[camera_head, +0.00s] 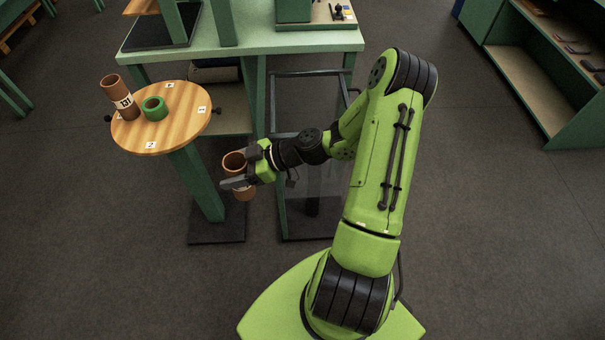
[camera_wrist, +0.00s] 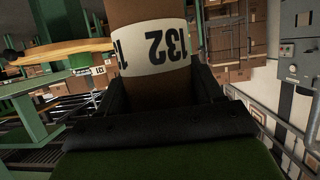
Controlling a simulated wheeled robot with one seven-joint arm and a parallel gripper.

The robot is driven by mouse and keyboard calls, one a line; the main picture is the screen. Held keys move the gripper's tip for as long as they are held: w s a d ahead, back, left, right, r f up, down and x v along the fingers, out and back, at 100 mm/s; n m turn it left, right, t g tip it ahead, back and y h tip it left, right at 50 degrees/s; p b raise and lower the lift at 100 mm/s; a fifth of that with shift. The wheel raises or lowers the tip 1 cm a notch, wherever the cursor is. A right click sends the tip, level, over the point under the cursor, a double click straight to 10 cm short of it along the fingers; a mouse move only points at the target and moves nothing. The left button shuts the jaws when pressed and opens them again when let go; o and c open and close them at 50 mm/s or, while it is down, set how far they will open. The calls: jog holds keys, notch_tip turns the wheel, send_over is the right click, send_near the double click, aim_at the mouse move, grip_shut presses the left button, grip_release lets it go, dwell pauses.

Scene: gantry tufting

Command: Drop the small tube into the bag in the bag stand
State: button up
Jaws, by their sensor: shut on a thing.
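My gripper (camera_head: 237,178) is shut on a brown cardboard tube (camera_head: 236,162) and holds it in the air, roughly upright with its open top showing. In the wrist view the tube (camera_wrist: 145,18) sits between the dark fingers (camera_wrist: 155,100) and bears a white label reading 132. What seems to be the bag stand (camera_head: 307,73) is a dark metal frame to the right of the gripper, partly hidden behind my arm. A faint see-through sheet hangs under its top rails, and I cannot make out the bag's mouth. The held tube is left of this frame, outside it.
A round wooden table (camera_head: 184,98) at left carries a leaning brown tube (camera_head: 121,100) marked 131, a green ring (camera_head: 154,108) and numbered tags. A green bench (camera_head: 290,42) stands behind. Shelving (camera_head: 545,75) is at far right. The floor in front is clear.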

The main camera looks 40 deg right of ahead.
jog(key=shift+f+b, duration=0.45)
jog(key=shift+f, duration=0.35)
jog(key=shift+r+p, duration=0.25)
jog(key=shift+p, duration=0.05)
